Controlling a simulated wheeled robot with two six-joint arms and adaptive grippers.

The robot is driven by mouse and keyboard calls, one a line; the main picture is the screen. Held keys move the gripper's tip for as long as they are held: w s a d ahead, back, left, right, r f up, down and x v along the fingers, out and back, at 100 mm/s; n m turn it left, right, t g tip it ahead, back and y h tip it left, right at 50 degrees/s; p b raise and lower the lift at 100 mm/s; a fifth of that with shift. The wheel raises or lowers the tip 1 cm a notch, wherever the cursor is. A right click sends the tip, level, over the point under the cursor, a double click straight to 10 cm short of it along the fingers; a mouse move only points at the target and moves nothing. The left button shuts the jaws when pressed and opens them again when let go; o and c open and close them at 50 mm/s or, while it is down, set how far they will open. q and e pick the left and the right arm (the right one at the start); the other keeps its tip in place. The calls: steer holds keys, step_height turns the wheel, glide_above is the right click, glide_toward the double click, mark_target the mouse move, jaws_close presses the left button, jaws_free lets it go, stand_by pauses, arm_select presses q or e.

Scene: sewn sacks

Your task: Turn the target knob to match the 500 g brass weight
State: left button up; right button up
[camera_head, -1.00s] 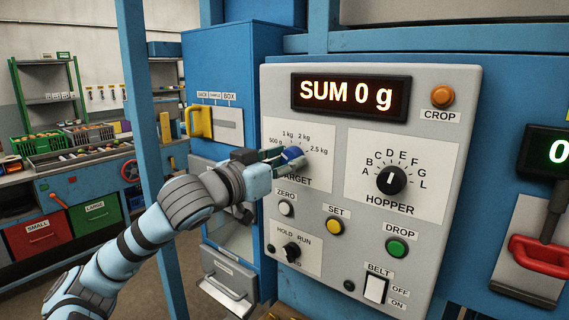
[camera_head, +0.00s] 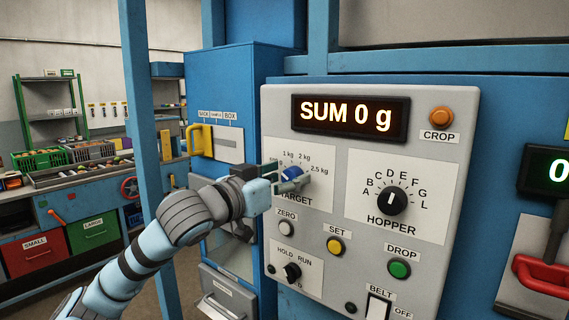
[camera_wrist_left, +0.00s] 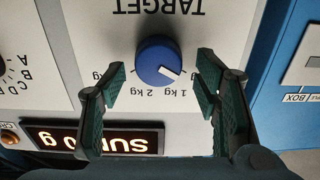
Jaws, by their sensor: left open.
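The blue target knob (camera_head: 291,178) sits on the grey control panel, above the word TARGET. It also shows in the left wrist view (camera_wrist_left: 158,62), where the picture is upside down. Its white pointer line points to the right of the 1 kg label, toward a part of the dial hidden by a finger. My left gripper (camera_head: 284,177) is open, with one finger on each side of the knob; in the left wrist view (camera_wrist_left: 162,78) gaps show between knob and fingers. The 500 g brass weight cannot be made out. My right gripper is out of view.
The hopper knob (camera_head: 392,201) is right of the target dial. The ZERO (camera_head: 287,229), SET (camera_head: 335,246) and DROP (camera_head: 399,269) buttons and the HOLD/RUN switch (camera_head: 292,271) lie below. The display (camera_head: 350,115) above reads SUM 0 g.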

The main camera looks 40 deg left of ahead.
mark_target(294, 129)
arm_select(q)
step_height(294, 129, up, 9)
steer(key=shift+d+r, duration=0.1)
steer(key=shift+d, duration=0.05)
stand_by(0.4)
